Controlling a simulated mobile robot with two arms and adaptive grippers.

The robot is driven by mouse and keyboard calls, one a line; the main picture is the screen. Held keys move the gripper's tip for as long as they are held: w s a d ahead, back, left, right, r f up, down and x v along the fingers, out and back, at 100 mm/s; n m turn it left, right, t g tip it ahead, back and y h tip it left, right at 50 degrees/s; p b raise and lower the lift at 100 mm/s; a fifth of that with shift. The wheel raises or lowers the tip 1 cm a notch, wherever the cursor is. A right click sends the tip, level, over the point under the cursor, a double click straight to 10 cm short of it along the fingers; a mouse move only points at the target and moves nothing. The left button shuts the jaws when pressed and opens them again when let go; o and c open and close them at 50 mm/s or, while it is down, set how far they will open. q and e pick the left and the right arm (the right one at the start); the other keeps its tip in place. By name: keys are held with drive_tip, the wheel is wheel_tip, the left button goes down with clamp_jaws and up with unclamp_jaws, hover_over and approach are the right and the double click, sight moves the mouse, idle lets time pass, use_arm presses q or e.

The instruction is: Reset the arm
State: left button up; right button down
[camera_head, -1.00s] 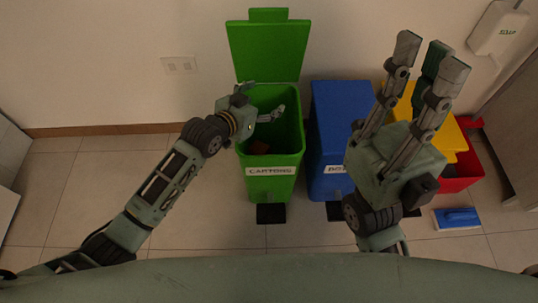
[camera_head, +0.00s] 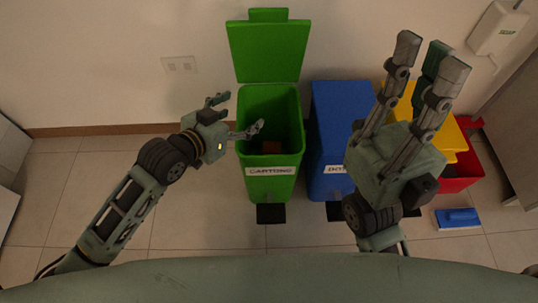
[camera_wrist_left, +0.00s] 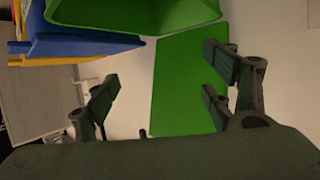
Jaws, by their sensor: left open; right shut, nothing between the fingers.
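My left gripper (camera_head: 239,114) is open and empty at the left rim of the green bin (camera_head: 269,188). One finger reaches over the bin's edge, and the rest of the hand is outside it. In the left wrist view my open fingers (camera_wrist_left: 165,88) have nothing between them, with the green lid (camera_wrist_left: 185,85) behind. My right gripper (camera_head: 432,62) is raised at the right, in front of the blue and yellow bins, and holds nothing.
A blue bin (camera_head: 333,110), a yellow bin (camera_head: 449,130) and a red bin (camera_head: 462,172) stand to the right. A blue-and-white object (camera_head: 457,218) is on the floor. Floor at the left is clear.

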use_arm(q)
drive_tip(key=shift+s+a+r, duration=0.3)
drive_tip(key=shift+s+a, duration=0.05)
drive_tip(key=shift+s, duration=0.15)
